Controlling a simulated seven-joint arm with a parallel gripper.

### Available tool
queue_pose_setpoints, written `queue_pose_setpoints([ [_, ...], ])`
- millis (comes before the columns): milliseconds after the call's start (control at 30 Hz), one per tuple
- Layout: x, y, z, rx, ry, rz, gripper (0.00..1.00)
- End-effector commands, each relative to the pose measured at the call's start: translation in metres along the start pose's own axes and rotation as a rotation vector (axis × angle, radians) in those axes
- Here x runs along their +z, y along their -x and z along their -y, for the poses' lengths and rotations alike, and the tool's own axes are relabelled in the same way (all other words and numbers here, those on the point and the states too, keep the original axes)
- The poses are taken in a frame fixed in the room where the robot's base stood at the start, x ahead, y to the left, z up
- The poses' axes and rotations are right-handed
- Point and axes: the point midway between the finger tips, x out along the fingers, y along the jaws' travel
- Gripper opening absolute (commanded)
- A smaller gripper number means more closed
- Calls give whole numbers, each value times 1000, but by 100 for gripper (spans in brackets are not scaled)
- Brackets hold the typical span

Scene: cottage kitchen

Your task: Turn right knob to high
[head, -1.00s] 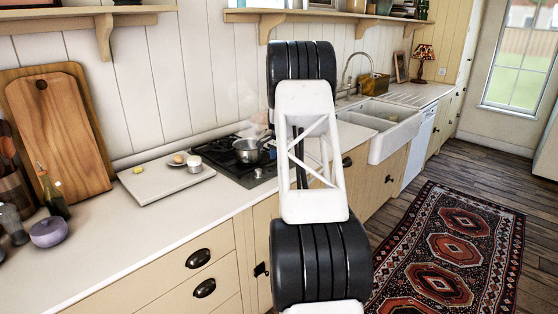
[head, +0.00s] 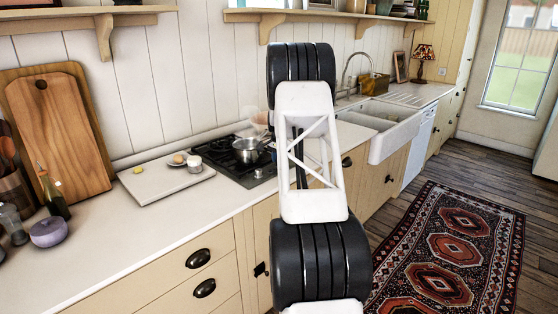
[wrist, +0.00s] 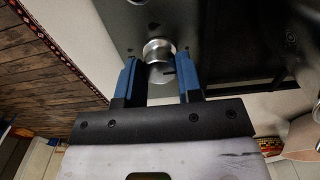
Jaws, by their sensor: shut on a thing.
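In the wrist view, a round silver stove knob (wrist: 158,48) sits on the dark cooktop panel (wrist: 190,15). My gripper (wrist: 158,72) has its two blue fingers on either side of this knob, shut on it. A dark mark shows on the knob's side, but I cannot read its setting. Part of a second knob (wrist: 136,2) shows at the top edge. I cannot tell for sure from this view which knob is the right one. In the head view, the cooktop (head: 232,174) is partly behind my arm, which hides the gripper and the held knob.
A steel pot (head: 247,150) stands on the cooktop with faint steam above. A white board (head: 160,186) with small food items and a cup lies on the counter (head: 110,235) to its left. A white sink (head: 395,125) is to the right. A patterned rug (head: 450,245) covers the floor.

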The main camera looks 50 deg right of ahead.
Motion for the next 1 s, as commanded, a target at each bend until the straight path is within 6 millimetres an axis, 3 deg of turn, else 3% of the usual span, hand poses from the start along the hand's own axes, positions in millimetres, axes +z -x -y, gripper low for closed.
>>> queue_pose_setpoints([
  [467, 0, 0, 0, 1, 190, 1, 10],
  [1000, 0, 1, 0, 0, 681, 0, 10],
])
